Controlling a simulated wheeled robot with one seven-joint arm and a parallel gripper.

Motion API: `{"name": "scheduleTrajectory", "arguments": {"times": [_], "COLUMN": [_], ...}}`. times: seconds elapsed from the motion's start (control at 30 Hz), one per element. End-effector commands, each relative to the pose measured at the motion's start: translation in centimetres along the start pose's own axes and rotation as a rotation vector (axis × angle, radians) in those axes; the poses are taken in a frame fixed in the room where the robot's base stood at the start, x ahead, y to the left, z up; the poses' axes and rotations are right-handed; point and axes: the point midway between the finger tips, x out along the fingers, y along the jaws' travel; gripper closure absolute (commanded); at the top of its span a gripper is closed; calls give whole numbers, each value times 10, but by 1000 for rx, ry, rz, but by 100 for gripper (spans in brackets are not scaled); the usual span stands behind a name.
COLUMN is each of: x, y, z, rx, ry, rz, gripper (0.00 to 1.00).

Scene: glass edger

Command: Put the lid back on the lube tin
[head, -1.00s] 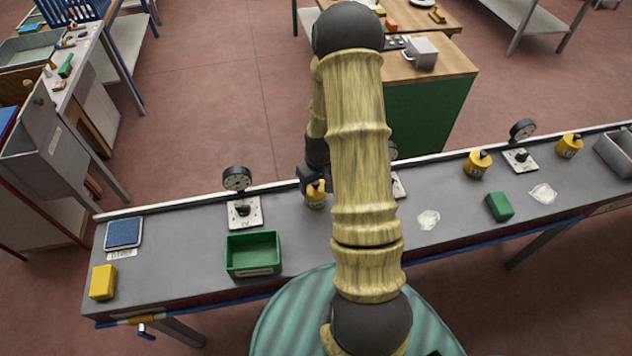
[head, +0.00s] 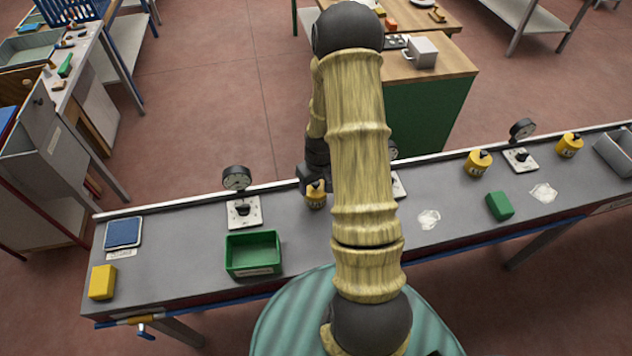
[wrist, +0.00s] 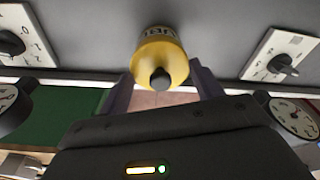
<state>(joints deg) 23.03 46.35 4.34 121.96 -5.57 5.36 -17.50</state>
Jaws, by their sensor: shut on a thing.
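The lube tin (head: 316,201) is a yellow can with a dark label band, standing on the grey bench left of my forearm. In the wrist view its labelled side (wrist: 158,32) shows at the top centre. A yellow lid with a black knob (wrist: 160,78) is in front of the tin, in line with it. My gripper (wrist: 163,82) has one finger on each side of the yellow lid and is shut on it. In the head view my gripper (head: 313,178) is at the tin's top. I cannot tell whether the lid is seated; the contact edge is unclear.
Dial-and-knob plates flank the tin; the left plate (head: 244,212) has a gauge (head: 237,178) behind it. A green bin (head: 252,254) is at the front left. More yellow tins (head: 478,164) (head: 569,146) and a green block (head: 499,206) are to the right.

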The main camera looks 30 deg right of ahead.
Motion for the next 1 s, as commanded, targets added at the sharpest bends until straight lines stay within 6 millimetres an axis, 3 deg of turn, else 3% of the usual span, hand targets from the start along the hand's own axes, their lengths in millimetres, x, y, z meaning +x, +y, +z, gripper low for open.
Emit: {"name": "scheduleTrajectory", "arguments": {"times": [0.83, 0.87, 0.97, 1.0], "x": [1, 1, 1, 1], "y": [0, 0, 0, 0], "z": [0, 0, 0, 0], "rx": [0, 0, 0, 0], "ry": [0, 0, 0, 0], "rz": [0, 0, 0, 0], "gripper": [56, 31, 11, 9]}}
